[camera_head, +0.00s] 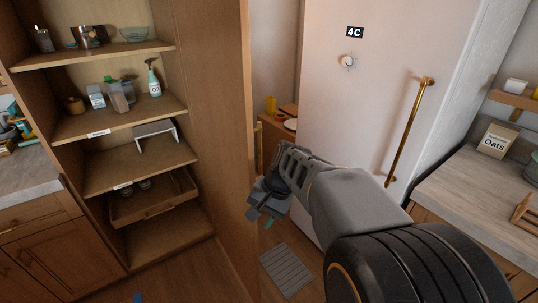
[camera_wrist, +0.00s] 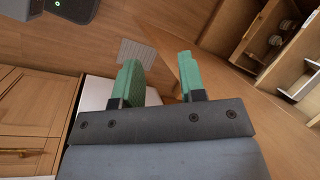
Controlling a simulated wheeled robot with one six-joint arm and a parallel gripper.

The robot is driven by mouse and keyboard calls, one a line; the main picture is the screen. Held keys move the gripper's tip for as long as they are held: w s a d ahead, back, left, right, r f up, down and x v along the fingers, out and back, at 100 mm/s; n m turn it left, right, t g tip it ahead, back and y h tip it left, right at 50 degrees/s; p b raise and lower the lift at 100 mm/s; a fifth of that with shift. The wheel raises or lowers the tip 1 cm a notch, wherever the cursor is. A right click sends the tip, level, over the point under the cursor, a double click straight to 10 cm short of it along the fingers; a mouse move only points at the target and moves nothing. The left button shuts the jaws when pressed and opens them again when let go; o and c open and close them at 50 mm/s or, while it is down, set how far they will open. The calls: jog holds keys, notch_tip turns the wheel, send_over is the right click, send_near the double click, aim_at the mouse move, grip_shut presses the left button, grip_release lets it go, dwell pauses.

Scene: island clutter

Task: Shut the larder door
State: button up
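The larder is a tall wooden cabinet with open shelves on the left of the head view. Its door (camera_head: 215,130) stands wide open, a tall wooden panel coming forward from the cabinet's right side. A brass handle (camera_head: 259,148) shows at the door's free edge. My gripper (camera_head: 260,216) is low beside that edge, below the handle; whether it touches the door is unclear. In the wrist view the green fingers of my gripper (camera_wrist: 160,72) are spread apart with nothing between them. The door (camera_wrist: 215,95) also shows there, slanting behind and right of the fingers.
The shelves hold a spray bottle (camera_head: 153,78), jars and a grey stand (camera_head: 156,132); a lower drawer (camera_head: 153,200) sticks out somewhat. A white fridge (camera_head: 375,90) stands right of the door. A grey mat (camera_head: 287,269) lies on the floor. Counters flank both sides.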

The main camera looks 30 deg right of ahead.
jog(key=w+d+m+t+y, duration=0.1)
jog(key=w+d+m+y, duration=0.3)
jog(key=w+d+m, duration=0.15)
jog(key=m+t+y+b, duration=0.2)
jog(key=m+t+y, duration=0.4)
jog(key=m+y, duration=0.25)
send_near(260, 152)
jog(key=shift+m+h, duration=0.3)
jog(key=shift+h, duration=0.15)
jog(key=p+x, duration=0.1)
jog(key=x, duration=0.9)
jog(key=shift+w+d+r, duration=0.1)
jog(key=shift+w, duration=0.1)
jog(key=shift+c, duration=0.5)
grip_shut()
